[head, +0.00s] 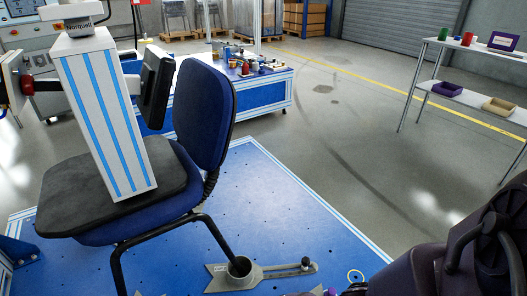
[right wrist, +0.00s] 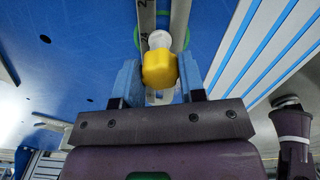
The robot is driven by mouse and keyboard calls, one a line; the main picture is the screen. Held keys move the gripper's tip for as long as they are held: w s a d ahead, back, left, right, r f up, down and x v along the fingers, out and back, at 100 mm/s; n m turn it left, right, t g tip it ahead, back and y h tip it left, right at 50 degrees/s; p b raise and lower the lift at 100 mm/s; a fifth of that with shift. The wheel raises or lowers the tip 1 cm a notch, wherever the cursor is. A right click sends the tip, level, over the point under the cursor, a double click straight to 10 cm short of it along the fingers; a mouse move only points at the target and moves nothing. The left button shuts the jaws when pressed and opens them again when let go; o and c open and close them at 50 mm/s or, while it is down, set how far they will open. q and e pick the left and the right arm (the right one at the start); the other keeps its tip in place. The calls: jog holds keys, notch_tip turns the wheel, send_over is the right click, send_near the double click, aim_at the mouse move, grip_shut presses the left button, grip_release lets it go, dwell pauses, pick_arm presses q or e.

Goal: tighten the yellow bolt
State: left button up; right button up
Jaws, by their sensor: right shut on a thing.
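The yellow bolt (right wrist: 159,70) has a lobed yellow head and a pale shank. In the right wrist view it sits in front of a grey slotted metal bar with marks on it. My right gripper (right wrist: 158,78) has its two blue fingers on either side of the yellow head and is shut on it. How far the bolt is screwed in cannot be told. In the head view my dark purple right arm fills the lower right corner, and its fingers are not seen there. My left gripper is in neither view.
A blue office chair (head: 208,115) with a white-and-blue striped column (head: 105,120) on its seat stands on a blue platform (head: 265,190). A grey clamp bracket (head: 275,273) lies at the chair leg. A shelf (head: 460,95) stands right. Open floor lies between.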

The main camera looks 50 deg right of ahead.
jog(key=o, duration=0.9)
jog(key=shift+n, duration=0.5)
jog(key=n, duration=0.2)
jog(key=shift+n, duration=0.4)
jog(key=n, duration=0.3)
jog(key=shift+n, duration=0.4)
